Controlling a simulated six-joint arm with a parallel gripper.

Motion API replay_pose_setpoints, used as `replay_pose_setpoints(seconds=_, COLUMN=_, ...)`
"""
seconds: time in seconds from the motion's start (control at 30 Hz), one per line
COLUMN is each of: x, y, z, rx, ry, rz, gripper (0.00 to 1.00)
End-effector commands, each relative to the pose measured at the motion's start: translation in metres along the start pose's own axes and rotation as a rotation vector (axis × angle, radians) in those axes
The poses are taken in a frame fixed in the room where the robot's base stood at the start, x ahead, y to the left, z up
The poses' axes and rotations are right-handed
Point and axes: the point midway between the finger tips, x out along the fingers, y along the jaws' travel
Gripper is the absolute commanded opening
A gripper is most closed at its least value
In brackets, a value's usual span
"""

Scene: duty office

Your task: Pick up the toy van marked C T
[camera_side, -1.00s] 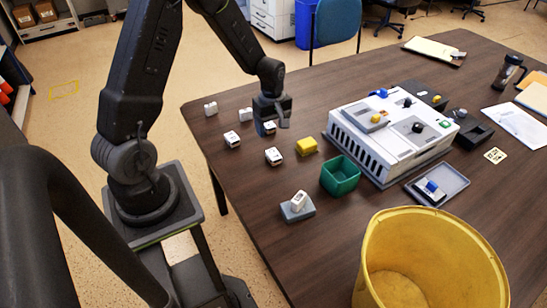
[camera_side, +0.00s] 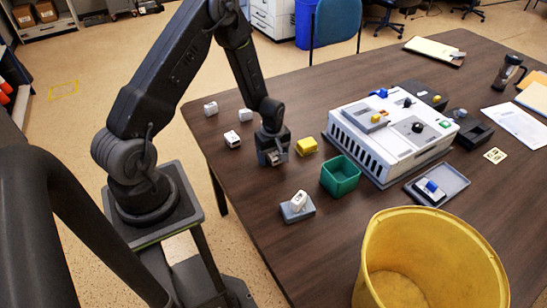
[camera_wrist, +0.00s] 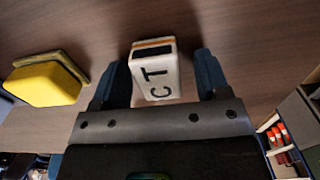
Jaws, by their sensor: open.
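The white toy van marked C T (camera_wrist: 155,78) stands between the two fingers of my gripper (camera_wrist: 162,62) in the wrist view. The letters face the camera, with a dark and orange band at the far end. The fingers are open, one on each side, with a visible gap at least on the right. In the side view my gripper (camera_side: 273,160) is low over the table beside the yellow block, and it mostly hides the van there.
A yellow block (camera_side: 307,146) is close to the right of my gripper, with a green bin (camera_side: 340,176) beyond. Other white vans stand on the table (camera_side: 232,139), (camera_side: 245,114), (camera_side: 210,109). Another white piece (camera_side: 299,201) sits on a grey block. A white machine (camera_side: 385,135) stands right.

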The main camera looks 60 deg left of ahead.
Motion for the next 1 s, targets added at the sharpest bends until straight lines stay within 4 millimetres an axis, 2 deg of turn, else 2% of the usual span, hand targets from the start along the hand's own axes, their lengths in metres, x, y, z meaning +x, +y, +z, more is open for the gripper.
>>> replay_pose_setpoints(seconds=0.13, x=-0.0003, y=0.0002, z=-0.0001, rx=0.000, ry=0.000, rz=0.000, gripper=0.69)
replay_pose_setpoints(seconds=0.7, x=-0.0007, y=0.0002, z=-0.0001, rx=0.000, ry=0.000, rz=0.000, gripper=0.16)
replay_pose_setpoints(seconds=1.0, x=-0.0035, y=0.0005, z=-0.0003, rx=0.000, ry=0.001, rz=0.001, gripper=0.16)
